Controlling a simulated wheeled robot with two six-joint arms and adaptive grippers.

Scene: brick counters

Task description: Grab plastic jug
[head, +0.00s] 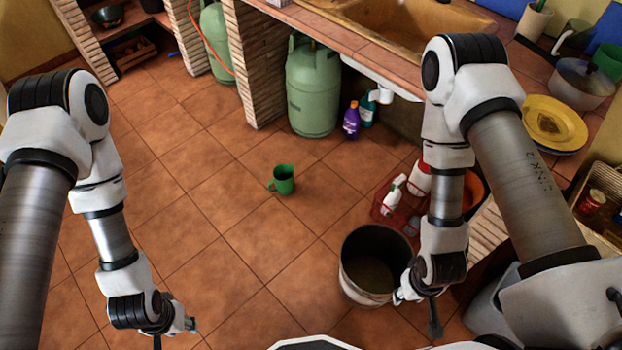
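A small green plastic jug (283,179) with a handle on its left stands upright on the tiled floor, near the middle of the head view. My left gripper (174,332) is at the lower left, well apart from the jug, with its fingers spread and nothing seen between them. My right gripper (418,312) is at the lower right, beside the rim of a dark bucket, also with its fingers spread and no object seen between them. I cannot tell whether it touches the bucket.
The bucket (356,287) stands right of centre. A red basket with bottles (397,211) is behind it. Green gas cylinders (312,88) stand under the brick counter (249,75). A purple bottle (351,121) is nearby. The floor around the jug is clear.

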